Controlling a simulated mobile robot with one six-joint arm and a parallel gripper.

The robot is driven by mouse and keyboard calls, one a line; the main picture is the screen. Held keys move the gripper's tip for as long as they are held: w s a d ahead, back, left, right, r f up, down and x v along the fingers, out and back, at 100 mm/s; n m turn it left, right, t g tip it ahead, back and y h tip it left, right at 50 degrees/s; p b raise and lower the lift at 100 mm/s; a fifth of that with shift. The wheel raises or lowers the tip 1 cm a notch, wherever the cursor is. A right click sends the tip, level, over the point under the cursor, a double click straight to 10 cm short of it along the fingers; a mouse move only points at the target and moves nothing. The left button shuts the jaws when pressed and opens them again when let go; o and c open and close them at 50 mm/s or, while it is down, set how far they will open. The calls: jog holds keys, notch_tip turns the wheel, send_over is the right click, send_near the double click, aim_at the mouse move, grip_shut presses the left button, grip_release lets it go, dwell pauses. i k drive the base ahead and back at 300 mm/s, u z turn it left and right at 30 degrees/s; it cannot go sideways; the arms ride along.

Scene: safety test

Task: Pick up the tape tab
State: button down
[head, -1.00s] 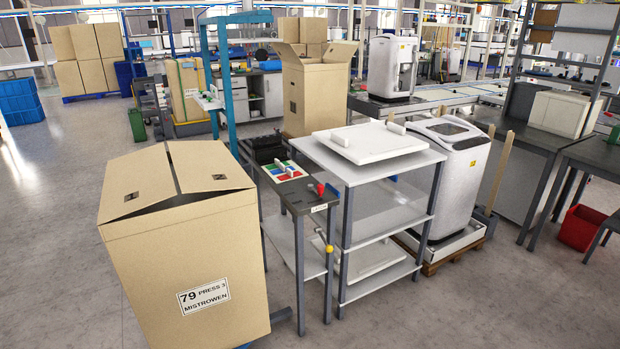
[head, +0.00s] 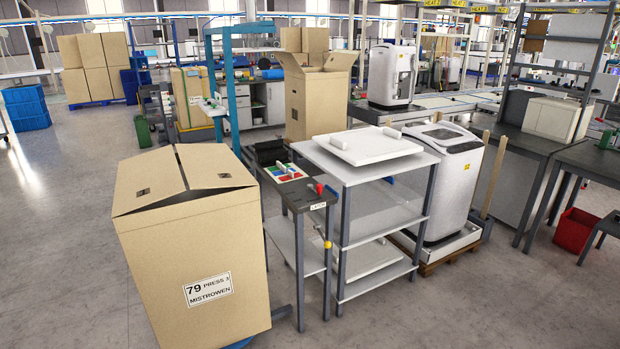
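I cannot make out a tape tab for certain in the head view. A small dark side table (head: 305,195) carries a flat board (head: 283,173) with red, green and blue patches and small pale upright pieces. A small red item (head: 319,188) stands at the table's near right corner, above a white label. A large cardboard box (head: 190,245) stands in front, its top flaps nearly closed with a dark gap along the near edge. Its label reads "79 PRESS 3 MISTROWEN". My gripper is not in view.
A grey shelf rack (head: 365,190) with a white panel on top stands right of the side table. A white washing machine (head: 447,185) stands behind it on a pallet. A red bin (head: 580,229) is at far right. Grey floor (head: 490,310) is clear at front right.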

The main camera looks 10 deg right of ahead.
aim_at(292, 176)
jog(key=u, duration=0.15)
jog(key=i, duration=0.95)
jog(key=z, duration=0.05)
